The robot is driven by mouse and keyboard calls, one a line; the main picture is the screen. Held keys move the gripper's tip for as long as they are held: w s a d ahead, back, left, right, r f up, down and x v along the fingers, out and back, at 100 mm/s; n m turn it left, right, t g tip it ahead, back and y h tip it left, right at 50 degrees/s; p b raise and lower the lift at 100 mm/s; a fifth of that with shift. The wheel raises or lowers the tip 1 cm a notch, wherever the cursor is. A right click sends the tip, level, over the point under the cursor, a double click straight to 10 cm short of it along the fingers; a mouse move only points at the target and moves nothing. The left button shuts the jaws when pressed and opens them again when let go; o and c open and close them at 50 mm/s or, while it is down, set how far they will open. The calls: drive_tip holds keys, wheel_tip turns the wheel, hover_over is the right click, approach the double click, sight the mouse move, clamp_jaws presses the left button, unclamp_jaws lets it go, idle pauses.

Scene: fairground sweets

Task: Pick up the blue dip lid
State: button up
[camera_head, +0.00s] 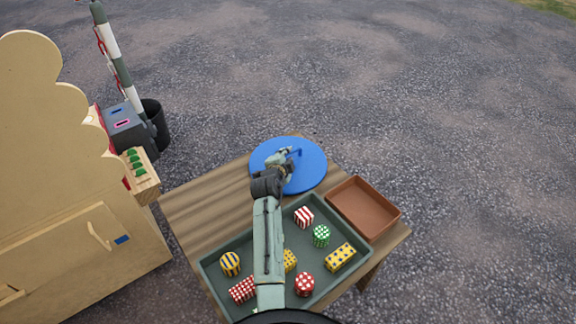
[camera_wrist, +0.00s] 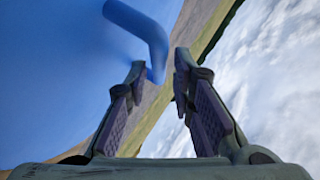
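The blue dip lid (camera_head: 310,178) is a round blue disc lying at the back of the wooden table. Its flat face (camera_wrist: 50,70) fills the left of the wrist view. A bent blue handle (camera_wrist: 140,25) rises from it. My gripper (camera_head: 289,156) is over the lid in the head view and covers part of it. In the wrist view my gripper (camera_wrist: 160,68) is open, with the handle's bent end between its two fingertips, nearer the left finger. I cannot tell whether that finger touches it.
A dark green tray (camera_head: 222,284) with several patterned sweets stands at the table's front, under my arm. An empty brown tray (camera_head: 365,208) is to its right. A wooden stall panel (camera_head: 60,200) stands at the left. The table's left part (camera_head: 195,205) is clear.

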drive_tip(key=x, duration=0.3)
drive_tip(key=shift+s+b, duration=0.1)
drive_tip(key=shift+b, duration=0.3)
drive_tip(key=shift+c, duration=0.2)
clamp_jaws()
